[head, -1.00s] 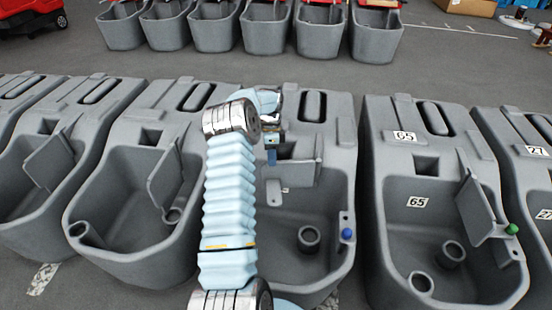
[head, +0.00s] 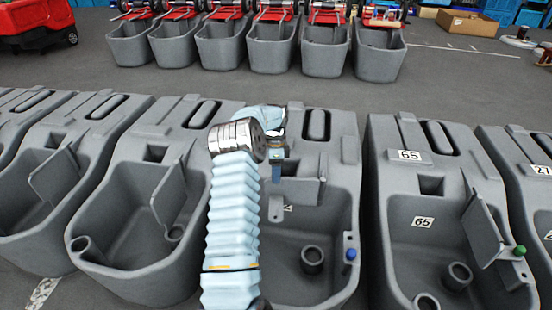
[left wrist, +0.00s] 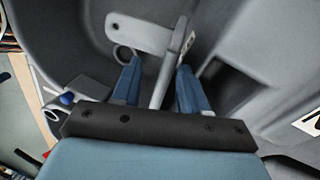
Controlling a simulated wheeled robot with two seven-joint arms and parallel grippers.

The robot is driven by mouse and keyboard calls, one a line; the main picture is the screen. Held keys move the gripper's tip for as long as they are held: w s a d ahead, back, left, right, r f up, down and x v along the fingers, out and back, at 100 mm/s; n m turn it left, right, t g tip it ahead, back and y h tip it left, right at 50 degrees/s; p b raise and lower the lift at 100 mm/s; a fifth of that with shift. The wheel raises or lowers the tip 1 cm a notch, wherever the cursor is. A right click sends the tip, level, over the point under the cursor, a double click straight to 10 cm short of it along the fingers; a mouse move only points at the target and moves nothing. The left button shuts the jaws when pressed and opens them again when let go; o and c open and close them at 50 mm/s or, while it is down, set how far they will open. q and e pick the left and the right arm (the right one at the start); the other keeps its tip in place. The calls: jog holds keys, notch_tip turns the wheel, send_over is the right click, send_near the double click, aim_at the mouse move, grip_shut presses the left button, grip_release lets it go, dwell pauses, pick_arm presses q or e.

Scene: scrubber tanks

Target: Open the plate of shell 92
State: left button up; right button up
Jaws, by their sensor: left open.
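The middle grey shell (head: 345,185) has a blue knob (head: 350,254) on its right rim. Its number label (head: 288,208) is mostly hidden, with only what looks like a 2 showing. Its grey plate (head: 300,188) stands near the back wall, partly behind my arm. My left gripper (head: 277,168) is over this shell at the plate. In the left wrist view my left gripper (left wrist: 157,80) is open, with the plate's narrow edge (left wrist: 160,82) between its blue fingers. A gap shows beside the fingers; contact is unclear. My right gripper is not in view.
Shell 65 (head: 400,190), with a green knob (head: 520,250), stands close on the right. Another shell (head: 130,215) stands close on the left. A row of grey tanks (head: 270,45) stands across the clear floor (head: 90,75) at the back.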

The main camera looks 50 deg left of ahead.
pick_arm(q)
notch_tip(320, 180, up, 12)
jog(key=w+a+p, duration=0.1)
jog(key=a, duration=0.1)
jog(key=shift+w+r, duration=0.15)
jog(key=shift+w, duration=0.15)
jog(key=shift+d, duration=0.1)
